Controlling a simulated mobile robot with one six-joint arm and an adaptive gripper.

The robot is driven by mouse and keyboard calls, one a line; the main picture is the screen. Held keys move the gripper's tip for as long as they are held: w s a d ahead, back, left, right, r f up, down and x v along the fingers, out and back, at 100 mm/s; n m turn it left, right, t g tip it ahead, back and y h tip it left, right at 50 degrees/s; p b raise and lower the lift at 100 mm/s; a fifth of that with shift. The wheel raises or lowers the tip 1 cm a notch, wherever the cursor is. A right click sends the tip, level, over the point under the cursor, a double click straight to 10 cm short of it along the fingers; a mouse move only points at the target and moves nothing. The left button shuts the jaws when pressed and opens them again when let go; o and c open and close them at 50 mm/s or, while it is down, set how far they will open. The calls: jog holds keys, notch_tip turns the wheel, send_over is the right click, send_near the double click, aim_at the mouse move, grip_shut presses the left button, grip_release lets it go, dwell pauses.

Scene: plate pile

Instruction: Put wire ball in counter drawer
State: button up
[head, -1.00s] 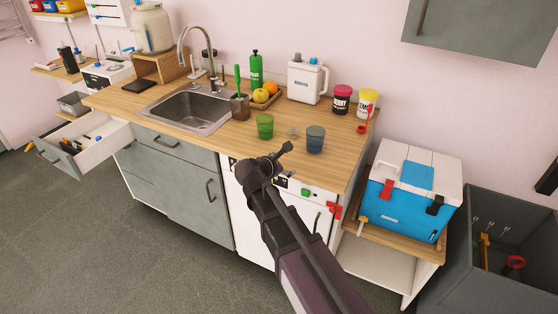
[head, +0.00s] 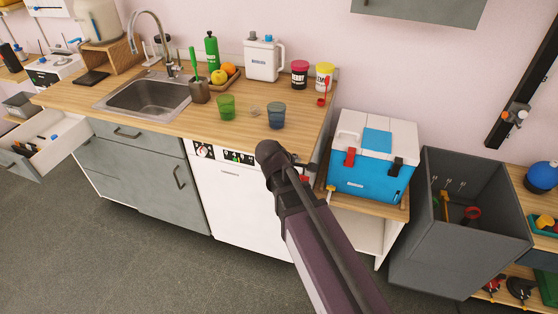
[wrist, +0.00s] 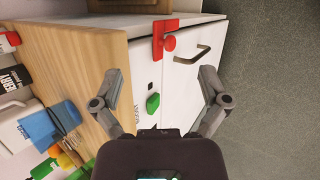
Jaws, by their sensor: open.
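A small, pale wiry thing, probably the wire ball (head: 255,111), lies on the wooden counter (head: 190,119) between a green cup (head: 226,108) and a blue cup (head: 276,116). It is too small to make out clearly. The open counter drawer (head: 66,148) is at the far left, with several items inside. My gripper (wrist: 160,72) is open and empty in the wrist view, facing the white cabinet front. In the head view its fingers are hidden behind my wrist, which is in front of the counter's right part.
A sink (head: 148,98) lies between the drawer and the cups. Two lidded jars (head: 300,74) and a white jug (head: 263,60) stand behind the cups. A blue cooler (head: 370,165) and a grey bin (head: 460,215) are at right. The floor at left is clear.

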jog(key=s+d+f+m+g+y, duration=0.2)
jog(key=s+d+m, duration=0.3)
jog(key=m, duration=0.2)
jog(key=s+d+f+m+g+y, duration=0.1)
jog(key=s+d+m+g+y, duration=0.2)
jog(key=s+m, duration=0.3)
jog(key=shift+s+d+f+m, duration=0.15)
jog(key=shift+d+f+m, duration=0.3)
jog(key=shift+d, duration=0.45)
jog(key=shift+r, duration=0.1)
